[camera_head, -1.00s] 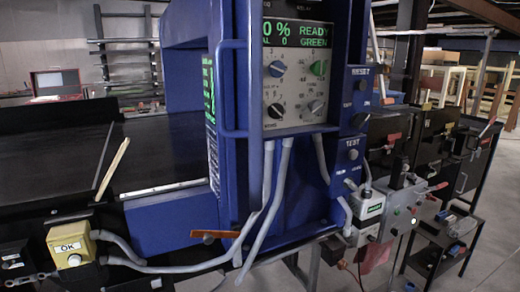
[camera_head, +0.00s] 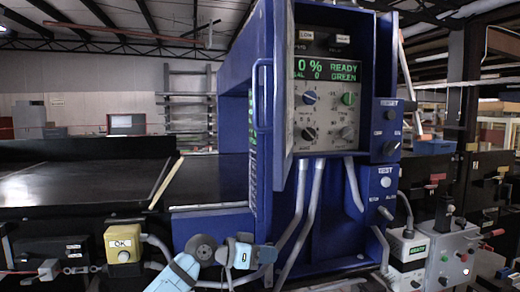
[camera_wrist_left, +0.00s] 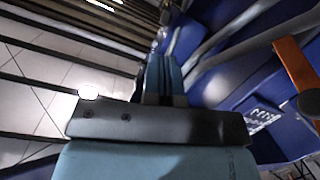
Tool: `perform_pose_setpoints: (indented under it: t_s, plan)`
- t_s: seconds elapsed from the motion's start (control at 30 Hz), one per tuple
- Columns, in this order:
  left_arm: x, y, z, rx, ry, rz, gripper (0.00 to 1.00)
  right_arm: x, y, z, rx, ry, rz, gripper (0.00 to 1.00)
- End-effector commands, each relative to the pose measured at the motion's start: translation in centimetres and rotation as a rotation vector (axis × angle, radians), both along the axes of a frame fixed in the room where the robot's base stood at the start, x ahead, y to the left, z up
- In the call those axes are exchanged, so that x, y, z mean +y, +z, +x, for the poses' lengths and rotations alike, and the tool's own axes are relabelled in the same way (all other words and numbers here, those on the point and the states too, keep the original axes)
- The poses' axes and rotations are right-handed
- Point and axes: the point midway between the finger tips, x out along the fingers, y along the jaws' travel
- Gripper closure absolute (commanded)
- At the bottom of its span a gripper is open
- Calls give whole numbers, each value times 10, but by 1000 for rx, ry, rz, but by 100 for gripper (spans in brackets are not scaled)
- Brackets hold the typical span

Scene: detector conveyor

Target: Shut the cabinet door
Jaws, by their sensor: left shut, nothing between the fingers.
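The blue cabinet door (camera_head: 276,100) stands open. It swings out on the left of the detector's control panel and shows nearly edge-on in the head view, with a long bar handle (camera_head: 262,95) on its left side. The panel (camera_head: 325,105) behind it is uncovered. My left gripper (camera_head: 268,254) is low in front of the blue housing, below the door and well apart from the handle. In the left wrist view its fingers (camera_wrist_left: 164,68) are together and empty. My right gripper is not in view.
A yellow OK button box (camera_head: 124,245) is left of my left arm. Grey conduits (camera_head: 303,205) run down the housing close to my gripper. A box with switches (camera_head: 450,258) is at lower right. An orange strip (camera_wrist_left: 296,65) shows in the left wrist view.

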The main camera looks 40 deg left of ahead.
Motion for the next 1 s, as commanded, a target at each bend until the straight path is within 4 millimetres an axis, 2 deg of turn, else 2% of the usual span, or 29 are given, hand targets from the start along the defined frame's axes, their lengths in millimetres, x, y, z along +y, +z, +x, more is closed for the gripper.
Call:
perform_pose_setpoints:
  t_s: [0.03, 0.13, 0.2, 0.3, 0.4, 0.5, 0.63, 0.77, 1.0]
  plan:
    - [11, 39, -1, -46, -38, -9, 100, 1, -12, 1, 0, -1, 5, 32]
    - [27, 116, -18, -116, -135, -30, 100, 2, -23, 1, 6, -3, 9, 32]
    - [37, 168, -40, -169, -208, -35, 100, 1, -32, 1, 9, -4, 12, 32]
    - [48, 231, -83, -244, -311, -29, 100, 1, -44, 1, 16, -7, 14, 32]
    - [56, 277, -128, -308, -402, -12, 100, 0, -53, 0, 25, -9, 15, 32]
    - [61, 306, -163, -353, -466, 6, 100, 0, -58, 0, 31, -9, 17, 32]
    - [63, 322, -186, -379, -509, 18, 100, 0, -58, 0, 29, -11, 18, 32]
    - [55, 326, -186, -383, -518, 20, 100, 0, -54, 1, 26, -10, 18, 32]
    - [15, 328, -167, -383, -518, 20, 100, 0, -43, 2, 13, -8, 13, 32]
